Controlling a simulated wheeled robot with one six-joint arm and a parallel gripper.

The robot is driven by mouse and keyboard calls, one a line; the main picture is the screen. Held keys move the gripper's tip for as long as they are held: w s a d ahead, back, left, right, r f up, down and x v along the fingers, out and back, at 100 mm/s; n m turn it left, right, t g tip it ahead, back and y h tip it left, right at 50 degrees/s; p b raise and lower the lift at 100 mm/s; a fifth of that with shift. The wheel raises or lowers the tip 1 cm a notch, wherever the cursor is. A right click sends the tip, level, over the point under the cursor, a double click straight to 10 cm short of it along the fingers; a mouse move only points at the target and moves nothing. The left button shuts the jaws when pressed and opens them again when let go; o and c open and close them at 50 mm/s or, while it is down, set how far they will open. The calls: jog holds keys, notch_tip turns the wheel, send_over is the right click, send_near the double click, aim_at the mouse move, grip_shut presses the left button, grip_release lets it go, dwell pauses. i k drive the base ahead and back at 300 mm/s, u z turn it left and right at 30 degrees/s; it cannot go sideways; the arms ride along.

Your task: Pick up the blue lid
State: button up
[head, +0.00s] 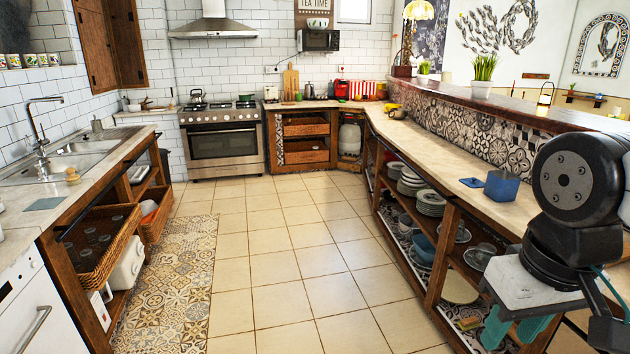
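The blue lid (472,182) is a small, flat, dark blue piece lying on the right-hand counter (440,160). My gripper (514,334) hangs at the lower right, in front of the counter's shelving and well below and nearer than the lid. Its two teal fingers point down and stand apart, with nothing visible between them. The fingertips are partly hard to make out against the shelf.
Shelves under the right counter hold stacked plates (430,204) and bowls. A raised wooden ledge (480,100) with a potted plant (483,75) runs behind that counter. The tiled floor (290,260) in the middle is clear. A sink counter (80,165) stands left.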

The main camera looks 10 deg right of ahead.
aim_at(474, 182)
jog(key=u, duration=0.1)
jog(key=i, duration=2)
jog(key=z, duration=0.95)
jog(key=i, duration=0.95)
jog(key=z, duration=0.35)
